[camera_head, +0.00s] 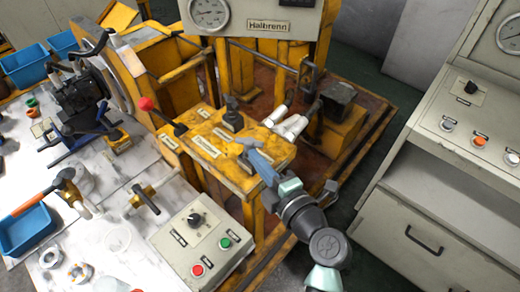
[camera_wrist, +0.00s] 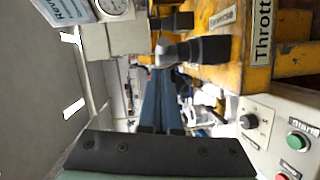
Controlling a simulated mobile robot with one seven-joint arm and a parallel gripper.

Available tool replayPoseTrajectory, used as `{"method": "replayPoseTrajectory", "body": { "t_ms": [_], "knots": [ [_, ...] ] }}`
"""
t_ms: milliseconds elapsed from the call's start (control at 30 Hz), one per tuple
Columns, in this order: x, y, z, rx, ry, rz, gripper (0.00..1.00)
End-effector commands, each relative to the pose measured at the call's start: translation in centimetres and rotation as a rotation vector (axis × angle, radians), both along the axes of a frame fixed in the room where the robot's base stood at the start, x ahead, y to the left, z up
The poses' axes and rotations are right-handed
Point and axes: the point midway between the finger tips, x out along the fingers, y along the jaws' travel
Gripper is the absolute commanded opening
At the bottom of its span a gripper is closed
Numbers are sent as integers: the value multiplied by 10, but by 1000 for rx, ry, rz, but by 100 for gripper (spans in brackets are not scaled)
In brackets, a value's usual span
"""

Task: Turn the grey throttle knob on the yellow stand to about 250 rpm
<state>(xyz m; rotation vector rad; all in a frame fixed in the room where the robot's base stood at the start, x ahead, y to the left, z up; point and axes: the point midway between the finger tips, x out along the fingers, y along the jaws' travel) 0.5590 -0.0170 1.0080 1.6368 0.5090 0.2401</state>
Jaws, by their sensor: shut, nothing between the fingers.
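The yellow stand (camera_head: 262,168) is in the middle of the head view, with several white labels on its top. A dark grey upright control (camera_head: 232,118) stands on it. In the wrist view, a dark grey knob (camera_wrist: 200,49) with a lighter end sticks out of the yellow surface, and a label reading "Throttle" (camera_wrist: 262,35) is at the right. I cannot tell for certain which control that label belongs to. My gripper (camera_head: 246,149) is shut and empty over the stand's top, near the dark control. Its blue fingers (camera_wrist: 160,85) lie just below the knob in the wrist view, apparently apart from it.
A red-ball lever (camera_head: 146,104) stands left of the labels. A grey control box (camera_head: 200,240) with a black dial and green and red buttons is in front. A gauge panel (camera_head: 250,20) rises behind. A grey cabinet (camera_head: 440,190) stands at the right.

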Motion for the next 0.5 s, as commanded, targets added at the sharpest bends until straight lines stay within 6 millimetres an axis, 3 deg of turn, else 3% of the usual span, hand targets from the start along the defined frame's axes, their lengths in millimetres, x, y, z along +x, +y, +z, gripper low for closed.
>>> {"method": "replayPoseTrajectory", "body": {
  "t_ms": [200, 500],
  "knots": [
    [14, -5, -2, 0, 0, 1, 0],
    [17, -6, -4, 1, 0, 1, 0]
  ]
}}
